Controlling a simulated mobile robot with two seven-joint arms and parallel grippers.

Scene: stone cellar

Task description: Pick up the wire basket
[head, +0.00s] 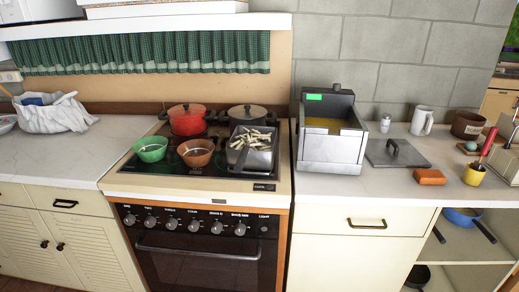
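A grey basket (262,161), which I take to be the wire basket, sits on the right front part of the stove's dark cooktop. It is filled with pale fries, and a handle seems to point toward the front. Its mesh is too small to make out. A boxy steel fryer (330,152) stands on the counter just to its right, with yellow oil inside its open top. Neither of my grippers is in view.
A red pot (187,121), a dark lidded pot (247,113), a green bowl (150,149) and a brown bowl (196,153) crowd the cooktop. A grey lid (397,153) and orange block (430,177) lie right. The left counter (60,165) front is clear.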

